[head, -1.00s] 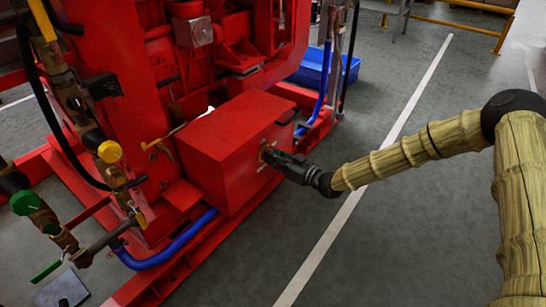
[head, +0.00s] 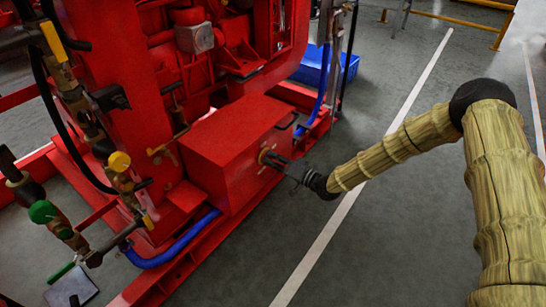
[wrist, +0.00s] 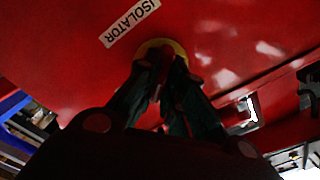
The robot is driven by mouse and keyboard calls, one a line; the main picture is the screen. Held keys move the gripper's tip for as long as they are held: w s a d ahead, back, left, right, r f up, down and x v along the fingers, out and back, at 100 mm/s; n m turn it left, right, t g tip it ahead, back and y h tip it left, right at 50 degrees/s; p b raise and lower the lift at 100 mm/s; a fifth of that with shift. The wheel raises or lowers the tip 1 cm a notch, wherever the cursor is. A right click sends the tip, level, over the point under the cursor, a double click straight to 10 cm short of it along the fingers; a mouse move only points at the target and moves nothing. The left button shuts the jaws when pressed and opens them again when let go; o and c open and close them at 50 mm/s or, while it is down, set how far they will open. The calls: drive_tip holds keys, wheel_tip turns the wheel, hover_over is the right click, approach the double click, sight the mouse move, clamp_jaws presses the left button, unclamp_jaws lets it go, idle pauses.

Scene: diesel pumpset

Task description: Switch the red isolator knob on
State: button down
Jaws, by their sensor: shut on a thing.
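The red isolator knob (wrist: 161,60) shows in the wrist view on a yellow round plate (wrist: 154,45), just below a white label reading ISOLATOR (wrist: 130,22). My gripper (wrist: 160,72) has one finger on each side of the knob and is shut on it. The fingers cover part of the knob, so its exact angle is hard to tell. In the head view my gripper (head: 270,159) meets the side of the red box (head: 225,140). The yellow plate shows there only as a small patch, and the knob is hidden by the fingers.
The red pumpset frame (head: 190,262) runs beneath and beside the box. Valves and pipes stand at the left, including a green knob (head: 42,211). A blue crate (head: 345,68) stands behind. The grey floor right of the box is open, crossed by a white line (head: 350,200).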

drive_tip(key=shift+w+d+m+p, duration=0.1)
drive_tip(key=shift+m+p, duration=0.95)
drive_tip(key=shift+m, duration=2.75)
drive_tip(key=c, duration=1.5)
unclamp_jaws()
drive_tip(key=v, duration=1.2)
